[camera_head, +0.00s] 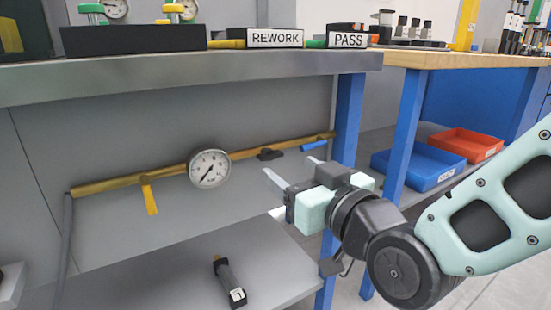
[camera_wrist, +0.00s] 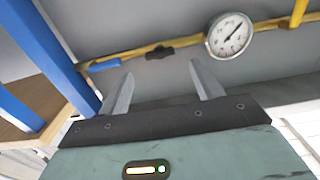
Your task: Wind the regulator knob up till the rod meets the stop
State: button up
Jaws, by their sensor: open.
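A black knob or handle (camera_head: 268,154), probably the regulator knob, sits on the brass pipe (camera_head: 120,182) under the bench. It also shows in the wrist view (camera_wrist: 159,53), beyond and between my fingertips. My gripper (camera_head: 287,165) is open and empty, its fingers pointing at the pipe. The fingers (camera_wrist: 160,70) look short of the knob and do not appear to touch it. A round dial gauge (camera_head: 209,169) is on the pipe left of the knob; it shows in the wrist view too (camera_wrist: 229,36). I cannot make out the rod or the stop.
A yellow lever (camera_head: 149,199) hangs from the pipe and a blue lever (camera_head: 314,145) is near its right end. A blue bench leg (camera_head: 347,118) stands close to my arm. A black cylindrical item (camera_head: 230,283) lies on the lower shelf (camera_head: 265,245). Blue and red bins are right.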

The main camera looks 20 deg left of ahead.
aim_at(274, 157)
jog(key=b+x, duration=0.1)
jog(key=x, duration=0.5)
jog(key=shift+w+a, duration=0.15)
jog(key=c, duration=1)
jog(key=shift+m, duration=0.4)
jog(key=m, duration=0.3)
jog(key=shift+m, duration=0.3)
jog(key=shift+w+m+p, duration=0.1)
jog(key=shift+m+p, duration=0.2)
jog(key=shift+m, duration=1.9)
